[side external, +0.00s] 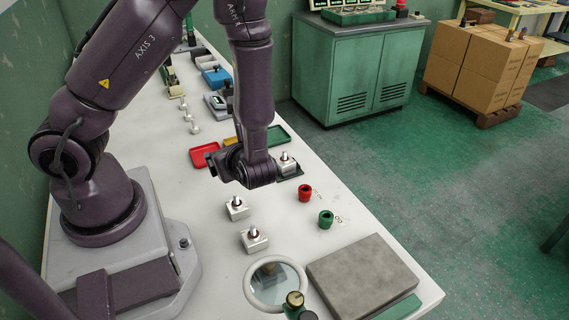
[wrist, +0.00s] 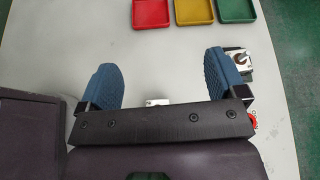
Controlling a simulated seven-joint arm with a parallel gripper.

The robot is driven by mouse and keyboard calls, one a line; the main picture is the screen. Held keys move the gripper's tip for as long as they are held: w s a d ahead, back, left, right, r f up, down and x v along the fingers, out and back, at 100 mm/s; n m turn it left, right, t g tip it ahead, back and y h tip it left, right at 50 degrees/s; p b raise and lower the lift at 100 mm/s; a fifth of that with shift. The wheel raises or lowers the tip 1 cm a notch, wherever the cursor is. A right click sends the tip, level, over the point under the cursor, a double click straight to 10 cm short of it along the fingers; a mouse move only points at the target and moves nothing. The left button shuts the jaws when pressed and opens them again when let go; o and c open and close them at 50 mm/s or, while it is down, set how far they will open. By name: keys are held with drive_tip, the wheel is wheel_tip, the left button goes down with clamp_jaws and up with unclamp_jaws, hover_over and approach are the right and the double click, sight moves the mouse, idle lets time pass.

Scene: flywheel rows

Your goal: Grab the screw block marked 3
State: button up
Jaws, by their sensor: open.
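Three light screw blocks, each with an upright screw, show in the side view. One block (side external: 236,208) stands in front of my wrist, another block (side external: 255,240) nearer the camera, and a third block (side external: 287,166) on a dark base right of my wrist. No number 3 is readable on any of them. My gripper (wrist: 160,80) is open and empty, its blue fingers spread above the table. In the wrist view a pale piece (wrist: 158,101) shows between the fingers, mostly hidden by my gripper body. The block on the dark base (wrist: 237,62) sits just beyond the right finger.
Red (side external: 204,154), yellow (side external: 233,141) and green (side external: 278,135) trays lie behind my wrist. A red ring (side external: 305,193) and a green ring (side external: 326,219) stand near the right edge. A round magnifier (side external: 278,285) and grey slab (side external: 362,278) occupy the near end.

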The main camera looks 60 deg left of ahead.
sight(284, 155)
drive_tip(key=w+f+m+t, duration=0.1)
drive_tip(key=w+m+t, duration=0.1)
drive_tip(key=m, duration=0.1)
drive_tip(key=w+d+f+m+t+h, duration=0.1)
drive_tip(key=w+f+m+t, duration=0.1)
drive_tip(key=t, duration=0.1)
drive_tip(key=w+d+f+m+t+h, duration=0.1)
drive_tip(key=w+f+m+t, duration=0.1)
drive_tip(key=m, duration=0.1)
drive_tip(key=shift+w+d+m+t, duration=0.25)
drive_tip(key=shift+w+m+t, duration=0.05)
drive_tip(key=shift+w, duration=0.1)
drive_tip(key=shift+w+a+f, duration=0.15)
drive_tip(key=shift+w, duration=0.15)
drive_tip(key=x, duration=0.6)
drive_tip(key=shift+w+a+f, duration=0.1)
drive_tip(key=shift+w+a, duration=0.1)
drive_tip(key=shift+w, duration=0.05)
drive_tip(key=shift+w+d+x, duration=0.15)
drive_tip(key=shift+x, duration=1.25)
drive_tip(key=shift+w+d+x, duration=0.15)
drive_tip(key=shift+x, duration=1.25)
drive_tip(key=shift+f, duration=0.1)
drive_tip(key=c, duration=1)
drive_tip(key=shift+t, duration=0.3)
drive_tip(key=shift+c, duration=0.9)
